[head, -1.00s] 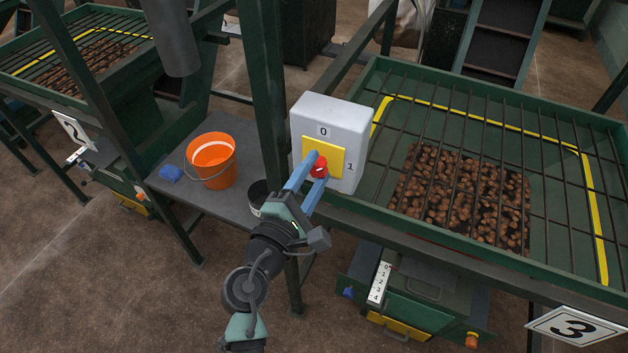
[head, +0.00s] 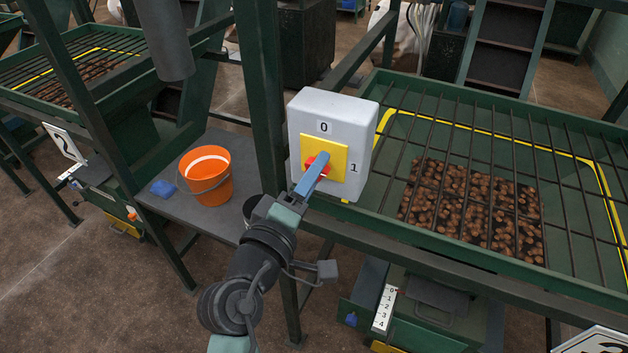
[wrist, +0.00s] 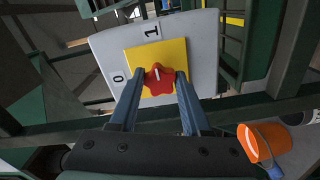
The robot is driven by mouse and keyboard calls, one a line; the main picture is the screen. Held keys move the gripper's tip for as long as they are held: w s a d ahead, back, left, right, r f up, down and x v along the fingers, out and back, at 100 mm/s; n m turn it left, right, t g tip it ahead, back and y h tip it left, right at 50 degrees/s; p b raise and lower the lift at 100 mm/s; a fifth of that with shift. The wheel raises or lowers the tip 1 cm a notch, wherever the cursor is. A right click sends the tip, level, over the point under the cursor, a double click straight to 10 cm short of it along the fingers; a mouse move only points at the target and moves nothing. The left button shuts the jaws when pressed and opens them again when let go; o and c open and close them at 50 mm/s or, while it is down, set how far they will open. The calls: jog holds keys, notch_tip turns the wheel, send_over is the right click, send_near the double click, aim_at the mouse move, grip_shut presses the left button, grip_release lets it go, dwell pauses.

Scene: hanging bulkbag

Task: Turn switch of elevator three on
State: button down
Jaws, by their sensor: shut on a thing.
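The switch is a red knob (head: 310,161) on a yellow plate (head: 338,172) on the front of a light grey box (head: 366,112) marked 0 at the top and 1 at the right. My gripper (head: 319,166) is shut on the knob, and its blue fingers partly hide it in the head view. In the wrist view the red knob (wrist: 158,87) sits between the tips of my gripper (wrist: 157,79). A white mark on the knob there points roughly toward the 1. The elevator's number sign (head: 596,341) is cut off at the lower right.
A green post (head: 262,90) stands just left of the box. A grated green hopper (head: 440,120) with brown pieces lies to the right. An orange bucket (head: 207,178) and a blue item (head: 163,188) rest on a grey shelf (head: 180,208) at left.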

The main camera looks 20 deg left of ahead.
jog(key=shift+m, duration=0.3)
jog(key=shift+c, duration=1.8)
grip_release()
jog(key=s+b, duration=0.3)
jog(key=s, duration=1)
jog(key=shift+a, duration=0.2)
